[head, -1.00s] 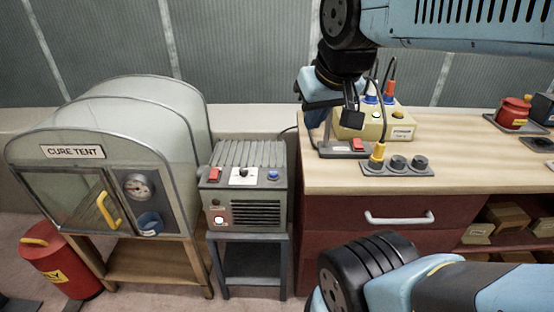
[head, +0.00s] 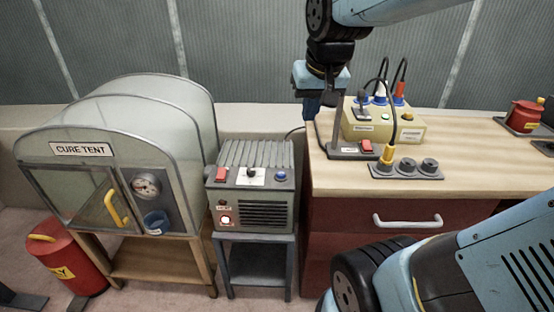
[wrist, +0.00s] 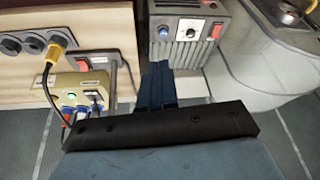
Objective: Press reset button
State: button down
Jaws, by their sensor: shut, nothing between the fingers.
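A grey heater-like unit (head: 250,205) stands between the cure tent and the workbench. Its top edge carries a red switch (head: 222,174), a dial (head: 251,175) and a blue round button (head: 281,174); a lit white button (head: 225,220) is on its lower front. A yellow box (head: 385,122) on the workbench also bears buttons. No label reading reset is legible. My gripper (head: 311,116) is shut and empty, pointing down near the workbench's left edge; its fingers (wrist: 157,72) point toward the unit in the wrist view.
The cure tent (head: 112,165) stands left on a wooden stand, with a red bin (head: 68,265) beside it. The workbench (head: 480,178) holds a grey socket strip (head: 405,172), cables and a stand with a red switch (head: 366,146). Open space lies above the grey unit.

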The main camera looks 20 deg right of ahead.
jog(key=w+f+m+g, duration=0.1)
jog(key=w+f+g, duration=0.1)
jog(key=w+f, duration=0.6)
jog(key=m+g, duration=0.1)
jog(key=m, duration=0.1)
send_over(282, 174)
jog(key=s, duration=0.2)
notch_tip(282, 174, down, 9)
jog(key=shift+w, duration=0.25)
jog(key=shift+f, duration=0.15)
jog(key=f, duration=0.4)
jog(key=w+f, duration=0.1)
jog(key=f, duration=0.8)
jog(key=shift+w+f, duration=0.15)
jog(key=shift+f, duration=0.2)
